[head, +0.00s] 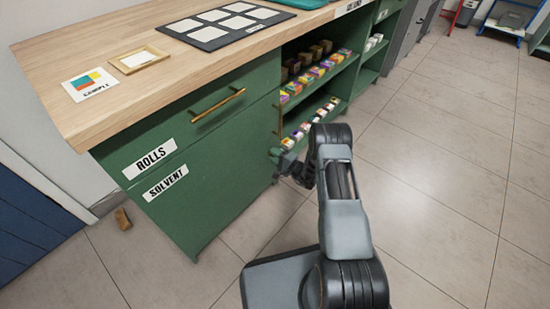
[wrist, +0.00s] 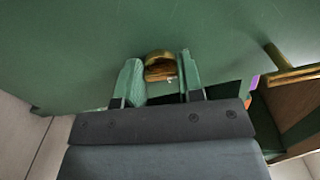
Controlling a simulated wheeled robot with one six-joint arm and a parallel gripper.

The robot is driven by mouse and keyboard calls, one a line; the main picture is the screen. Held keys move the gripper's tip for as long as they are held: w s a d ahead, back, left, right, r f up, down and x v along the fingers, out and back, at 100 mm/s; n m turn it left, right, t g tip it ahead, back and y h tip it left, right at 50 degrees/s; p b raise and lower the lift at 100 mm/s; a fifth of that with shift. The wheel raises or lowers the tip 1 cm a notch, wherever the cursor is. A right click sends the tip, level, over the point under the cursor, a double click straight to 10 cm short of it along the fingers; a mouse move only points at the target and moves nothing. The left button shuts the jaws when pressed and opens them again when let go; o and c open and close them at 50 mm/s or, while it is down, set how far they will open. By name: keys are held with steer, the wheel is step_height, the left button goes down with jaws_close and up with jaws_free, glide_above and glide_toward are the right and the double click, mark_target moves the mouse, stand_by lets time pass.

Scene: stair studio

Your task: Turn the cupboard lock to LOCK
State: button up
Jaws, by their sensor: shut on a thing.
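The green cupboard door (head: 205,180) bears the label SOLVENT and sits below a drawer in the head view. My gripper (head: 277,166) is low at the door's right side. In the wrist view, a rounded brass lock piece (wrist: 160,62) stands out from the green front. My gripper (wrist: 160,80) has one finger on each side of it and is shut on it. The lock is hidden behind my gripper in the head view. No LOCK marking can be read in either view.
A brass handle (wrist: 290,72) is right of my gripper in the wrist view. Above the door is the ROLLS drawer handle (head: 218,104). Open shelves with small boxes (head: 318,72) lie to the right. A brown block (head: 122,218) is on the floor; the tiles (head: 440,160) at right are clear.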

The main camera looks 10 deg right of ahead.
steer(key=shift+f+n+b, duration=0.1)
steer(key=shift+n+b, duration=0.25)
steer(key=shift+n, duration=0.55)
steer(key=o, duration=0.9)
steer(key=shift+p+v, duration=2)
steer(key=shift+v, duration=4.95)
